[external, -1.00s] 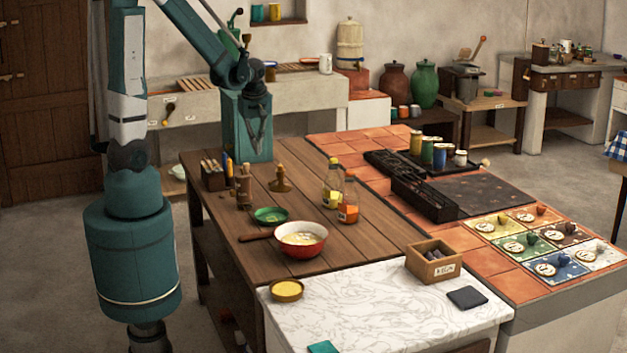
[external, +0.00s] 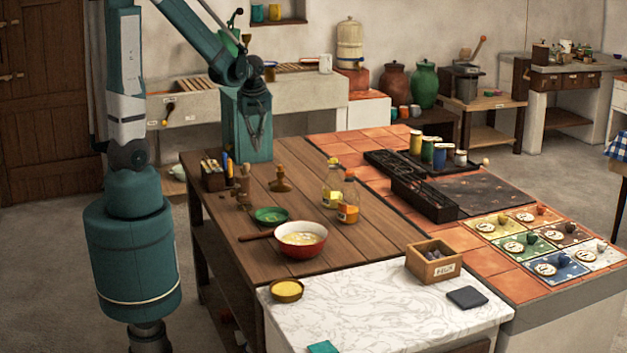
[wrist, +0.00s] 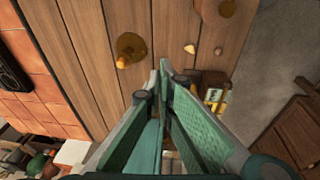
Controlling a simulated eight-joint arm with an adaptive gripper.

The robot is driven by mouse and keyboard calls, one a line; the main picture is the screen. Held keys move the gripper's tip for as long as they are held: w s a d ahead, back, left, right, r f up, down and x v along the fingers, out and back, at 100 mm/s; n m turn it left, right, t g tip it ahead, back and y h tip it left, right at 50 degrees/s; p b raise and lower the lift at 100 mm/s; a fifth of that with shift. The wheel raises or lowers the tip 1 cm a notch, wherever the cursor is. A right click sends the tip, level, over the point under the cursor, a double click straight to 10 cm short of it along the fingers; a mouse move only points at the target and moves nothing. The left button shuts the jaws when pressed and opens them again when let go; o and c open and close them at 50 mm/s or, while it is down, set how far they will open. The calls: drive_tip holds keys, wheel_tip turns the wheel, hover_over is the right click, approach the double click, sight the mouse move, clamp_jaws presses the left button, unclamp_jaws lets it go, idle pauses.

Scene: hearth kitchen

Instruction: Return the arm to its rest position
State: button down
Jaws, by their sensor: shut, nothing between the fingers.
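My gripper (external: 259,141) hangs from my teal arm above the far end of the wooden table (external: 300,190), fingers pointing down. In the wrist view its two green fingers (wrist: 164,66) meet at the tips, shut and empty. A brown round item with an orange knob (wrist: 131,48) lies on the table boards beyond the fingertips. I cannot tell the exact height of the fingertips above the table.
Near the gripper are a tool holder (external: 214,178) and a brass stand (external: 280,180). Bottles (external: 348,203), a green dish (external: 270,216) and a red bowl (external: 301,250) stand nearer. A black tray (external: 424,199) sits on the tiles.

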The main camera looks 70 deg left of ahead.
drive_tip(key=s+d+r+m+t, duration=0.2)
drive_tip(key=d+r+m, duration=0.3)
drive_tip(key=d, duration=0.3)
drive_tip(key=s+d+r+m+t+h, duration=0.1)
drive_tip(key=s+d+r+m+t, duration=0.1)
drive_tip(key=d+r+m, duration=0.3)
drive_tip(key=s+d+r+m+t+h, duration=0.1)
drive_tip(key=d+r+m, duration=0.4)
drive_tip(key=d, duration=0.6)
drive_tip(key=s+m+t+b, duration=0.1)
drive_tip(key=s+m, duration=0.1)
drive_tip(key=shift+d+m, duration=0.15)
drive_tip(key=shift+m, duration=0.25)
